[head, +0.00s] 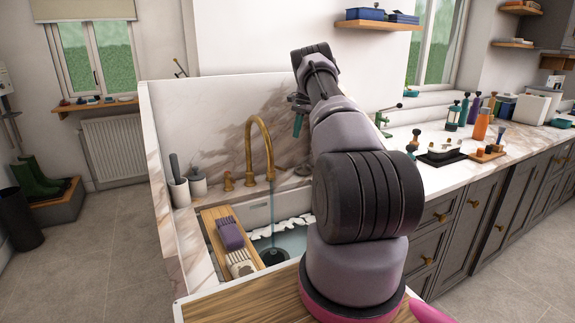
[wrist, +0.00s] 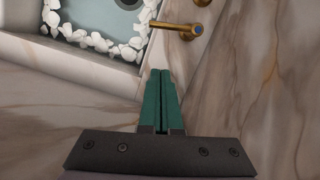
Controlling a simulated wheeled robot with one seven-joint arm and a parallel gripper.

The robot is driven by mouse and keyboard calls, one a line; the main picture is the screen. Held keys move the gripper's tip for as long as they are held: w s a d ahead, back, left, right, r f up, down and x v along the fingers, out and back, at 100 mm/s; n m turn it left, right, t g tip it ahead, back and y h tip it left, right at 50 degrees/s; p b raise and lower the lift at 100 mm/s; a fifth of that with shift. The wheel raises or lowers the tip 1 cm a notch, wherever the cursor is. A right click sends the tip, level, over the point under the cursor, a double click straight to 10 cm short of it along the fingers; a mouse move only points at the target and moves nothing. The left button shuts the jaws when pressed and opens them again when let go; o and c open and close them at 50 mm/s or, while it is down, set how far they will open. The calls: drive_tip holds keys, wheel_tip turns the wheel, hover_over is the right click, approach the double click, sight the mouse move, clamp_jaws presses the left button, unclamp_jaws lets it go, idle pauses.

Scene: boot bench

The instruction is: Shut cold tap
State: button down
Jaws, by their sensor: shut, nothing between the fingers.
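The cold tap (wrist: 178,29) is a brass lever with a blue dot on its hub at the top of the wrist view. Its lever points left, toward the basin. My gripper (wrist: 162,72) has green fingers pressed together and empty, with the tips a little below the lever in that view and apart from it. In the head view my gripper (head: 298,125) is above the back of the sink, right of the brass spout (head: 258,130). A thin stream of water (head: 272,212) falls from the spout into the basin.
The sink basin (wrist: 85,12) holds water and white foam-like lumps. The marble splashback (head: 215,105) stands behind the tap. Bottles and other items crowd the counter (head: 440,180) to the right.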

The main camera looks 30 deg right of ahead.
sight(277, 168)
drive_tip(key=s+a+x, duration=0.1)
drive_tip(key=a+x, duration=0.1)
drive_tip(key=x, duration=1.2)
drive_tip(key=shift+s+r, duration=0.15)
drive_tip(key=shift+s, duration=0.1)
drive_tip(key=shift+a, duration=0.15)
